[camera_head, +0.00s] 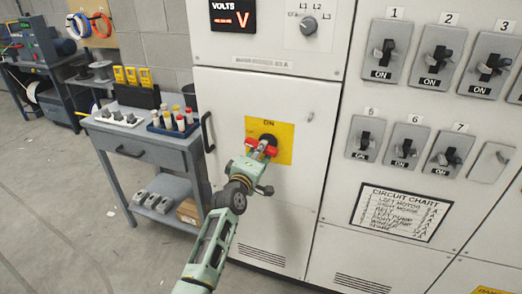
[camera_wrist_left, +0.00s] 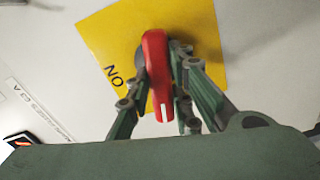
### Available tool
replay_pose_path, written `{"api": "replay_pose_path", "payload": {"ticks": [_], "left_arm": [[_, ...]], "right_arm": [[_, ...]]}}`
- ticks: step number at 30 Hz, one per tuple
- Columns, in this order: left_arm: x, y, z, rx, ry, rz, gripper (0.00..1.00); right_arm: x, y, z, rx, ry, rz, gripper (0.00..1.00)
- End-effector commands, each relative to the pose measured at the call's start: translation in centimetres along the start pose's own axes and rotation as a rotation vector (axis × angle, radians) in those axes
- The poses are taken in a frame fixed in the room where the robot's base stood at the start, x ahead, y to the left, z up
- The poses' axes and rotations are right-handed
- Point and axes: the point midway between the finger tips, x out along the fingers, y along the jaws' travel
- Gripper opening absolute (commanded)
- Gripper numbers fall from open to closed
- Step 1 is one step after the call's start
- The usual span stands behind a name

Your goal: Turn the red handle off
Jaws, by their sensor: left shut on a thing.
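The red handle (camera_head: 262,149) sits on a yellow plate (camera_head: 285,130) marked ON, on the front of a light grey cabinet. In the left wrist view the red handle (camera_wrist_left: 157,70) stands out from the yellow plate (camera_wrist_left: 112,35), between my fingers. Its white mark is near the end closest to the camera. My left gripper (camera_head: 258,158) is shut on the red handle, and the left gripper's fingers (camera_wrist_left: 158,85) lie on both sides of it. The fingers and palm hide part of the handle in the head view. My right gripper is not in view.
Rows of numbered black switches (camera_head: 388,50) fill the panel at the right, above a circuit chart (camera_head: 400,212). A cabinet door handle (camera_head: 207,132) is left of the plate. A grey cart (camera_head: 150,142) with small parts stands at the left. Open floor lies at lower left.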

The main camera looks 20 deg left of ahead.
Motion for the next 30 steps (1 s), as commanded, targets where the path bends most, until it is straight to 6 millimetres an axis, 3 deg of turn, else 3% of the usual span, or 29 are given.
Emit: {"api": "replay_pose_path", "payload": {"ticks": [12,30], "left_arm": [[0.00,-0.17,0.04,-0.220,0.000,-0.001,0.00],[0.00,-0.22,0.03,-0.266,0.000,-0.001,0.00]], "right_arm": [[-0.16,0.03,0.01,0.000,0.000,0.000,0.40],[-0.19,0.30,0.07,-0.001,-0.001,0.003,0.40]]}}
